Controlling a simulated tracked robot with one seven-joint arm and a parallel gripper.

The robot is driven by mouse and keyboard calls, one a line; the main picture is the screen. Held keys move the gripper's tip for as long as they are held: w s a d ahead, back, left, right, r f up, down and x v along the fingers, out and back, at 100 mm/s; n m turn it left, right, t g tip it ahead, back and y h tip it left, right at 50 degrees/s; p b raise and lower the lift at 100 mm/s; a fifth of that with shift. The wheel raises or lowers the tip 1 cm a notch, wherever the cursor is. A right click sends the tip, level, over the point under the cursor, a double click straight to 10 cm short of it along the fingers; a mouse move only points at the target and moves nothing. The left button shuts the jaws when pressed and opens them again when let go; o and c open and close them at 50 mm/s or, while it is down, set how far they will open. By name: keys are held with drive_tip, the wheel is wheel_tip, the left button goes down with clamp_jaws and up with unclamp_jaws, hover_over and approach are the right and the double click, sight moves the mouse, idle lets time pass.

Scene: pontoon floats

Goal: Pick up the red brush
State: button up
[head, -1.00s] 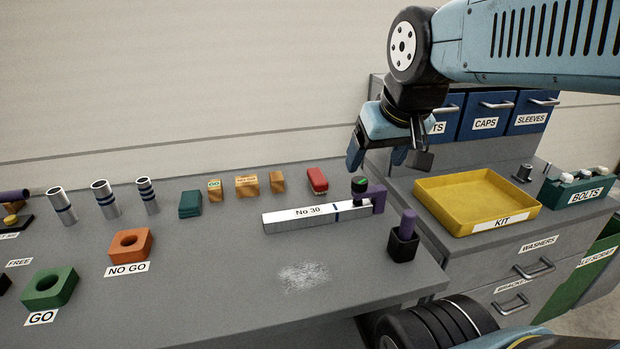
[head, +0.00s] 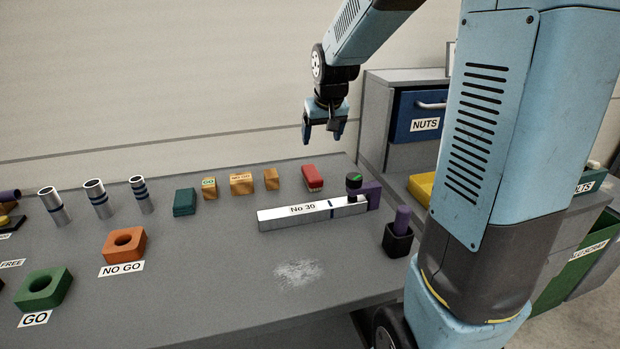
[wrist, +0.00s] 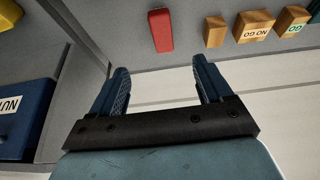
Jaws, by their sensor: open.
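The red brush (head: 312,177) lies on the grey bench near its back edge, with pale bristles just visible at its near end. It also shows in the wrist view (wrist: 160,30), at the top of the picture beyond the fingertips. My gripper (head: 323,138) is above the bench's back edge, higher than the brush and slightly to its right in the head view. Its two blue fingers (wrist: 162,78) are open with nothing between them. The gripper is apart from the brush.
A wooden block (head: 271,179) stands left of the brush. The silver No 30 bar (head: 300,214) with a purple clamp lies in front. A black holder (head: 397,240) with a purple handle stands to the right. The blue NUTS drawer (head: 420,115) is at the right.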

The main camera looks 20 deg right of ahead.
approach(311, 171)
drive_tip(key=x, duration=0.5)
drive_tip(key=shift+w+d, duration=0.2)
drive_tip(key=shift+w, duration=0.2)
drive_tip(key=shift+s+x, duration=0.15)
drive_tip(key=shift+x, duration=1.15)
drive_tip(key=shift+s+x, duration=0.2)
drive_tip(key=shift+x, duration=1.1)
drive_tip(key=shift+a+f, duration=0.1)
drive_tip(key=shift+f, duration=0.3)
